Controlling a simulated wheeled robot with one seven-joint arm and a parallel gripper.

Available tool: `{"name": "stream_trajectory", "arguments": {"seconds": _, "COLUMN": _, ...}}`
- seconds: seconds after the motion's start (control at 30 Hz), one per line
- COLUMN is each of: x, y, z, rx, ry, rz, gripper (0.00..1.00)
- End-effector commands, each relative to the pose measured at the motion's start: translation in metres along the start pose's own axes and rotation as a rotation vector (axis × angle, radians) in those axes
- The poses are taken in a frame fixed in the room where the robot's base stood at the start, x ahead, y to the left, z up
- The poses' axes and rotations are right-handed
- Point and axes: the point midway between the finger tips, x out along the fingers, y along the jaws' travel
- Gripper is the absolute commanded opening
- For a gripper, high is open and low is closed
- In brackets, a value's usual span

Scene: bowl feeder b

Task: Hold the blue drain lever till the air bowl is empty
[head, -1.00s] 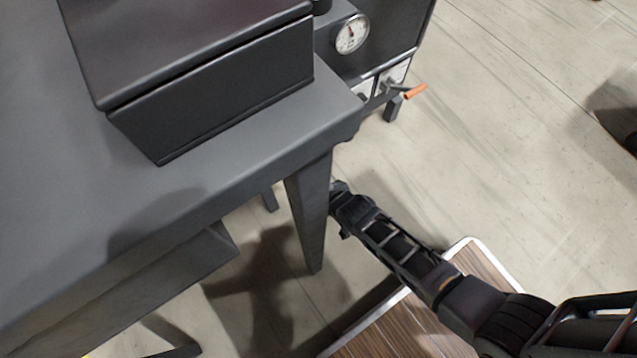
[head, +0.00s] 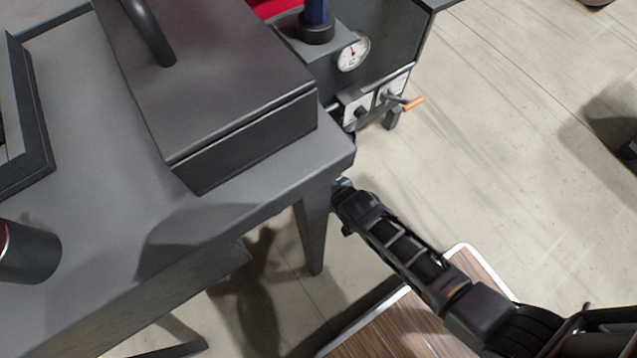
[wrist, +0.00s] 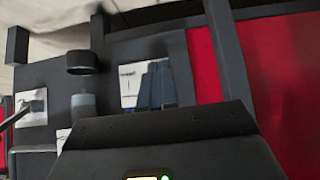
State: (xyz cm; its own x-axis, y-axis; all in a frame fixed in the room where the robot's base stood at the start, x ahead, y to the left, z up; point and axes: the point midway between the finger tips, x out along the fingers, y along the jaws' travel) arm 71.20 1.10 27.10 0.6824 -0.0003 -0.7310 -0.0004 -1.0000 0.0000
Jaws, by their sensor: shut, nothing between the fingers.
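I cannot make out the blue drain lever in either view. In the wrist view, a small blue-grey cylinder (wrist: 83,106) sits below a dark round collar on the left; it may be the air bowl, and I cannot tell its level. My gripper (wrist: 156,82) is shut and empty, its dark bluish fingers together in front of a white label, right of and apart from the cylinder. In the head view, my arm reaches up-left beside the table leg, and the fingertips are hidden at the table's corner.
A grey table (head: 100,165) bears a dark lidded box (head: 215,75). Behind it, a dark cabinet carries a gauge (head: 353,52) and an orange-handled lever (head: 413,103). A red panel (wrist: 283,75) stands right of my fingers.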

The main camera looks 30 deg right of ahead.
Motion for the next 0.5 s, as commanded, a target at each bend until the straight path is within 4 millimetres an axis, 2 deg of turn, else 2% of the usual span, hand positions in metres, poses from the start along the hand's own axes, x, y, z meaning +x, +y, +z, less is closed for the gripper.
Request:
{"name": "stream_trajectory", "arguments": {"seconds": 0.03, "x": -0.015, "y": 0.0, "z": -0.007, "rx": 0.0, "ry": 0.001, "rz": 0.0, "gripper": 0.0}}
{"name": "stream_trajectory", "arguments": {"seconds": 0.2, "x": -0.038, "y": 0.0, "z": -0.017, "rx": 0.0, "ry": 0.002, "rz": 0.0, "gripper": 0.0}}
{"name": "stream_trajectory", "arguments": {"seconds": 0.5, "x": -0.051, "y": 0.0, "z": -0.021, "rx": 0.0, "ry": 0.001, "rz": 0.0, "gripper": 0.0}}
